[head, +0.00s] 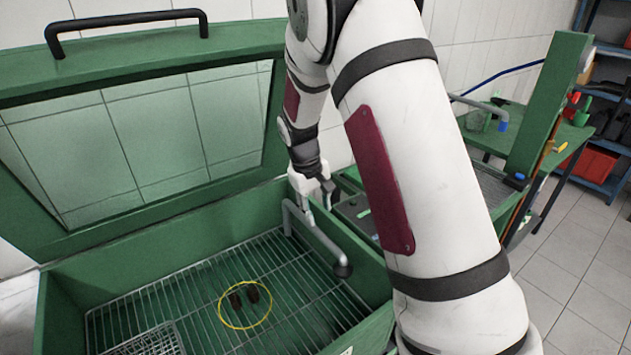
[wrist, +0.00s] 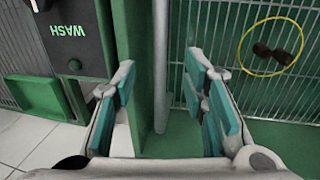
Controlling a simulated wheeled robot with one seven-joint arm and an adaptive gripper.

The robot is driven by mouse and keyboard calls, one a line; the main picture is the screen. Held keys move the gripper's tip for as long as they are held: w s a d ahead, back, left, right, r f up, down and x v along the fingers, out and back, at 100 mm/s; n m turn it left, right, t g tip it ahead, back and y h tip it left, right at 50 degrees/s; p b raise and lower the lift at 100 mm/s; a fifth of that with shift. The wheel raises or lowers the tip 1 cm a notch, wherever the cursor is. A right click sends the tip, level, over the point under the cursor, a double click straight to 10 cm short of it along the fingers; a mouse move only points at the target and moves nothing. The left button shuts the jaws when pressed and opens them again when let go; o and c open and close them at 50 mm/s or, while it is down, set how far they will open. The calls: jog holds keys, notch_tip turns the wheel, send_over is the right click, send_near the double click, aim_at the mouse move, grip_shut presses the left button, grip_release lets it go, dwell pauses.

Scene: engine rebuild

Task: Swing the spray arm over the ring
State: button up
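The spray arm (head: 318,240) is a grey bent pipe at the right rear of the green washer, ending in a dark nozzle over the rack's right side. The yellow ring (head: 221,312) is on the wire rack, left of and nearer than the nozzle, with two small dark parts inside it. The ring also shows at the upper right of the wrist view (wrist: 243,60). My gripper (head: 327,193) is beside the spray arm's rear part. In the wrist view its teal-padded fingers (wrist: 162,75) are open, with a grey pipe (wrist: 160,45) between them, apparently untouched.
The washer's windowed lid (head: 140,75) stands open behind the basin. A wire basket (head: 150,342) sits at the rack's front left. A dark panel marked WASH (wrist: 75,35) is beside the washer wall.

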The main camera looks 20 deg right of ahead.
jog(key=s+a+r, duration=0.1)
jog(key=s+r, duration=0.2)
jog(key=r, duration=0.3)
jog(key=s+a+r+t+y, duration=0.1)
jog(key=s+a+r, duration=0.1)
jog(key=r, duration=0.5)
jog(key=shift+s+a+m, duration=0.15)
jog(key=shift+s+m, duration=0.25)
jog(key=shift+s, duration=0.4)
jog(key=shift+r, duration=0.15)
